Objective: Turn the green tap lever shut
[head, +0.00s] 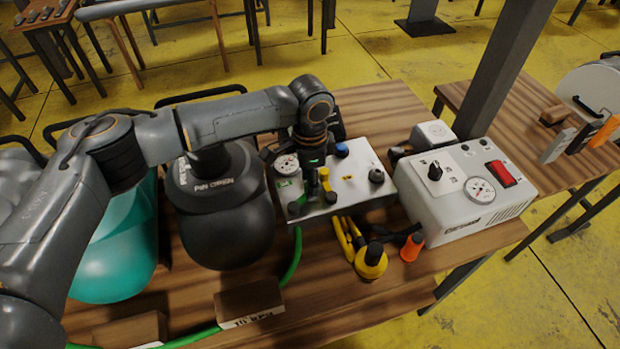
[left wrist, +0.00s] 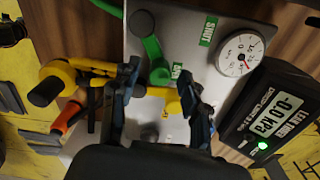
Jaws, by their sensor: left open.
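The green tap lever (left wrist: 153,55) shows in the left wrist view on a pale metal panel (left wrist: 185,20). It runs from a round grey pivot cap down to an end between my fingertips. A green SHUT label (left wrist: 208,31) lies to the right of the lever, and a second green label (left wrist: 177,71) is close to its end. My left gripper (left wrist: 160,78) is open, its fingers apart on either side of the lever's end; contact cannot be told. In the head view the left gripper (head: 318,180) points down over the panel and largely hides the green lever. My right gripper is not in view.
A yellow lever (left wrist: 172,104) lies close by the fingers. A white pump box (head: 465,190), black tank (head: 222,225) and yellow-and-black fitting (head: 371,262) crowd the wooden table.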

